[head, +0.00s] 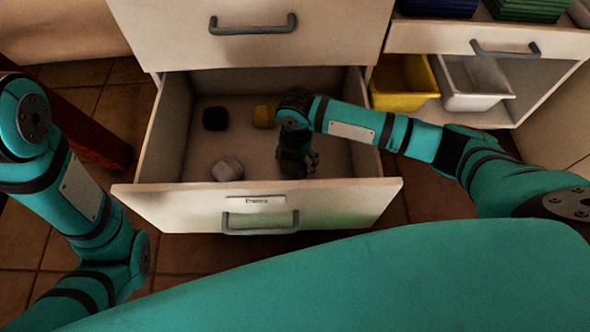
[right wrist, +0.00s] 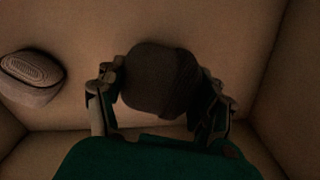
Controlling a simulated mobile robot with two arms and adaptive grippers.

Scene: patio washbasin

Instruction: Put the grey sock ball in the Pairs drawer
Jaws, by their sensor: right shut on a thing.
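The open drawer (head: 330,205) has a small label on its front that seems to read "Pairs". My right gripper (head: 300,165) is down inside the drawer, in its right half. In the right wrist view my right gripper (right wrist: 163,100) is shut on a dark grey sock ball (right wrist: 160,80), with one finger on each side. The ball is above or at the drawer floor; I cannot tell if it touches. In the head view the gripper mostly hides it. My left arm shows at the left, but its gripper is out of view.
The pale one also shows in the right wrist view (right wrist: 32,78). A yellow bin (head: 402,100) and a white bin (head: 475,100) stand at right.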

